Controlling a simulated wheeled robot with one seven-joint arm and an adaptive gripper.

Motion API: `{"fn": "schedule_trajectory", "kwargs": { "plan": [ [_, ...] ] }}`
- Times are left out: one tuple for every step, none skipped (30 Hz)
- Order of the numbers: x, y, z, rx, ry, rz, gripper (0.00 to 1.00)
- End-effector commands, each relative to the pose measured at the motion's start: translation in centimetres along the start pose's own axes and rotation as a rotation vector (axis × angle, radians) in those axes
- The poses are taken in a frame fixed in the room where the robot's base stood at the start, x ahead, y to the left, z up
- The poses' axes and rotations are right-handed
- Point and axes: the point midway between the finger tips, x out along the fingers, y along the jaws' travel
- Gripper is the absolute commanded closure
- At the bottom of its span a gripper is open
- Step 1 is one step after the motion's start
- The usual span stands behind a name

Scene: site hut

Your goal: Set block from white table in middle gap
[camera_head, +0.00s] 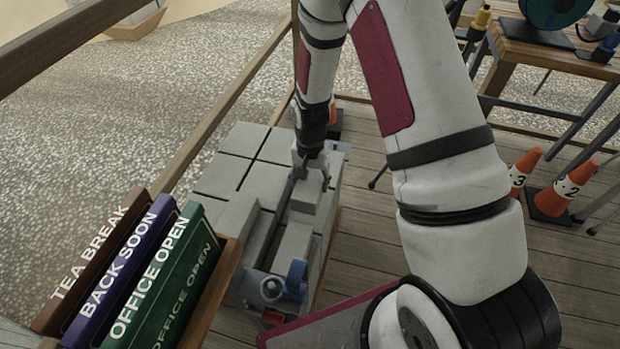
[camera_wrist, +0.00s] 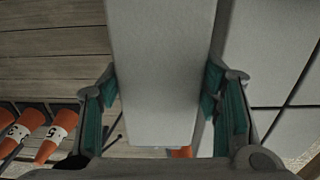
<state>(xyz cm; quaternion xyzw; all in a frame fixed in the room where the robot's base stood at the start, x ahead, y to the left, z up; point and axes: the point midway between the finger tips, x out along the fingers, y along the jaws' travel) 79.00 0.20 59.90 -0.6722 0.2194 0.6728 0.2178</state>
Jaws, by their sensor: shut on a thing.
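My gripper (camera_head: 311,170) is shut on a pale grey block (camera_head: 306,198) above the right part of a grey slab-topped surface (camera_head: 262,185). In the wrist view the block (camera_wrist: 160,60) lies lengthwise between my two teal-padded fingers (camera_wrist: 162,85). In the head view a long recess (camera_head: 292,248) with a lighter floor runs from near the held block toward the front, between raised grey pieces. I cannot tell whether the block touches the surface or hangs just above it. My gripper partly hides the block's far end. I cannot identify a white table.
A sign rack (camera_head: 215,300) with several signs is at front left. Orange cones (camera_head: 566,188) stand on the plank floor to the right. A wooden rail (camera_head: 225,105) runs along the left.

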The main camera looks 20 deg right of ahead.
Motion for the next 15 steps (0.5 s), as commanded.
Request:
{"fn": "schedule_trajectory", "kwargs": {
  "plan": [
    [0.4, -0.1, -0.1, 0.000, 0.001, -0.001, 1.00],
    [0.6, -0.1, -0.1, 0.000, 0.001, -0.001, 1.00],
    [0.8, -0.1, -0.1, 0.000, 0.001, -0.001, 1.00],
    [1.0, -0.1, -0.1, 0.000, 0.001, -0.001, 1.00],
    [1.2, -0.1, -0.1, 0.000, 0.001, -0.001, 1.00],
    [1.5, -0.1, -0.1, 0.000, 0.001, -0.001, 1.00],
    [1.6, -0.1, -0.1, 0.000, 0.002, -0.001, 1.00],
    [1.8, -0.1, -0.1, 0.000, 0.002, -0.001, 1.00],
    [2.1, -0.1, -0.1, 0.000, 0.002, -0.001, 1.00],
    [2.2, -0.1, -0.1, 0.000, 0.002, -0.001, 1.00],
    [2.4, -0.1, -0.1, 0.000, 0.002, -0.001, 1.00],
    [2.7, -0.1, -0.1, 0.000, 0.001, -0.001, 1.00],
    [2.8, -0.1, -0.1, 0.000, 0.001, -0.001, 1.00],
    [3.0, -0.1, -0.1, 0.000, 0.001, -0.001, 1.00],
    [3.3, -0.1, -0.1, 0.000, 0.001, -0.001, 1.00]
  ]
}}
